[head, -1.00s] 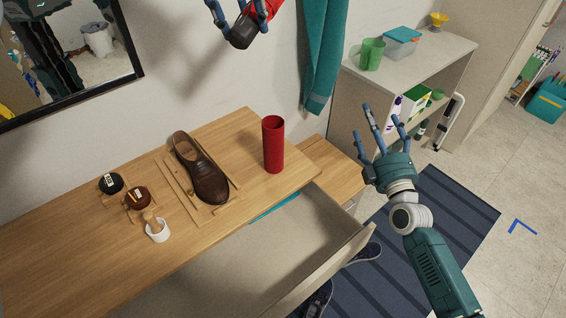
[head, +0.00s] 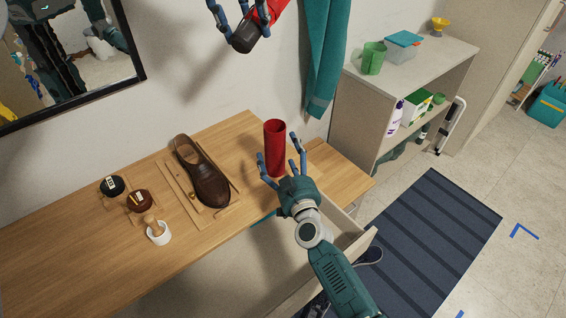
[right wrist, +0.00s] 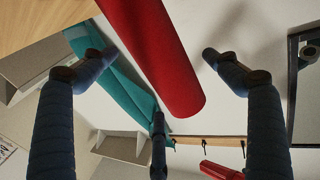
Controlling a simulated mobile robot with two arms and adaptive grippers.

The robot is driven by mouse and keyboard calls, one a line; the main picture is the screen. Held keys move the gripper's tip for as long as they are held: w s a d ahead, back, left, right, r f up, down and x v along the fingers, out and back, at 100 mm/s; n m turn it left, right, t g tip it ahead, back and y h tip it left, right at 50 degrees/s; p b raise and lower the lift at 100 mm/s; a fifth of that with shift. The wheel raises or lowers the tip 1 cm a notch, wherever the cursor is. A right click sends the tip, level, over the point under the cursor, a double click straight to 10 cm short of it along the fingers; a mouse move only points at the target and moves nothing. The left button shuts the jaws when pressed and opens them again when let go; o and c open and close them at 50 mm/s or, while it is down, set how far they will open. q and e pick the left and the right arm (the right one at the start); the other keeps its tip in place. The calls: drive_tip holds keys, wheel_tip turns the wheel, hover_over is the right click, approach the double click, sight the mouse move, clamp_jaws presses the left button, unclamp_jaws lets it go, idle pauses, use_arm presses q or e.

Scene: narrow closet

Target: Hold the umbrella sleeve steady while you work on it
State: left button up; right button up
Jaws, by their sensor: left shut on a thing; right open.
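The red umbrella sleeve (head: 275,140) is an upright, open-topped tube on the wooden bench top, near its right end. My right gripper (head: 281,155) is open, its fingers spread on either side of the sleeve's near side. In the right wrist view the sleeve (right wrist: 158,55) runs between the open fingers, with a gap to each fingertip. My left gripper (head: 240,25) is high by the wall, shut on a red umbrella with a black end (head: 250,36). Most of the umbrella is cut off by the top edge.
An open drawer (head: 350,250) juts out below. A teal cloth (head: 325,70) hangs behind. A shelf unit (head: 410,70) stands right.

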drive_tip(key=shift+x, duration=1.4)
use_arm(q)
drive_tip(key=shift+r, duration=0.1)
use_arm(e)
drive_tip(key=shift+c, duration=1.1)
drive_tip(key=c, duration=1)
use_arm(q)
wheel_tip(320, 180, down, 13)
use_arm(e)
drive_tip(key=shift+c, duration=0.2)
use_arm(q)
drive_tip(key=o, duration=1.2)
drive_tip(key=shift+c, duration=0.2)
